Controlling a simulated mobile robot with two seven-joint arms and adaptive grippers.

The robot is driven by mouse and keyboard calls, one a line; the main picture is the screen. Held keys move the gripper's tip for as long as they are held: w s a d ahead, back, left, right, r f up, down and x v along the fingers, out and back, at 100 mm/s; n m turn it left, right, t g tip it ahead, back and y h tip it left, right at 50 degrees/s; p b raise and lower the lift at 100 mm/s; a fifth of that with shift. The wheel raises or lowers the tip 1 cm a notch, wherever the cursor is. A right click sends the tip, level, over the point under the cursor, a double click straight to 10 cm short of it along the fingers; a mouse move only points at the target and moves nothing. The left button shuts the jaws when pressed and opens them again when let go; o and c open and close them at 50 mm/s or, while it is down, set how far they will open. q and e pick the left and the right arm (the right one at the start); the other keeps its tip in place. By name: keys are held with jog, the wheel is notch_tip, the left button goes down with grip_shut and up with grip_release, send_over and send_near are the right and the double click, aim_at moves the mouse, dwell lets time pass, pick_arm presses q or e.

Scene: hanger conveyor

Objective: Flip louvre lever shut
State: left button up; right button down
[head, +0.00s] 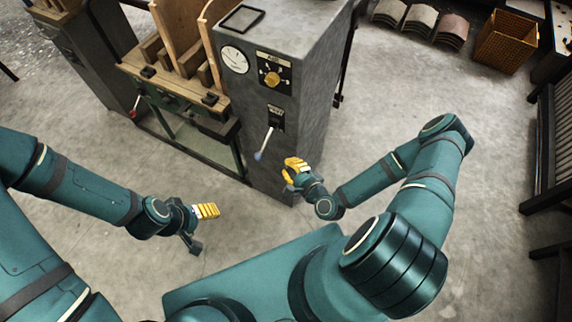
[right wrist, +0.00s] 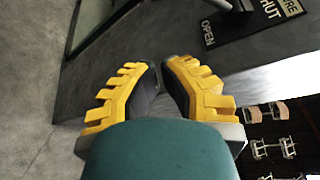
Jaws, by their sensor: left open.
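The louvre lever (head: 265,143) is a thin pale rod with a bluish tip on the front of the grey cabinet (head: 262,180). It slants down and out from a dark plate (head: 277,118). In the right wrist view, the plate (right wrist: 262,27) shows OPEN and part of SHUT at the top right; the lever's tip is not clear there. My right gripper (head: 292,168) is beside the cabinet front, below and right of the lever, apart from it. Its yellow fingers (right wrist: 159,66) have a narrow gap with nothing between them. My left gripper (head: 208,211) is open and empty, lower left.
A gauge (head: 235,59) and an orange knob (head: 271,78) sit above the lever. A wooden-topped bench (head: 172,85) adjoins the cabinet on the left. A wicker basket (head: 506,41) stands far right. Bare floor lies right of the cabinet.

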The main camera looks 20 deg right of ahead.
aim_at(265, 143)
jog(key=b+x, duration=0.1)
jog(key=x, duration=0.7)
jog(key=shift+s+a+r, duration=0.3)
jog(key=shift+a, duration=0.25)
jog(key=shift+s+a+r, duration=0.25)
jog(key=shift+a+r, duration=0.05)
jog(key=shift+a, duration=0.2)
jog(key=shift+s+a+r, duration=0.3)
jog(key=shift+a, duration=0.25)
jog(key=shift+a+r+p, duration=0.1)
jog(key=shift+r+p, duration=0.05)
jog(key=shift+p, duration=0.2)
jog(key=shift+s+a+r+m, duration=0.1)
jog(key=shift+s+r+m, duration=0.05)
jog(key=shift+m, duration=0.15)
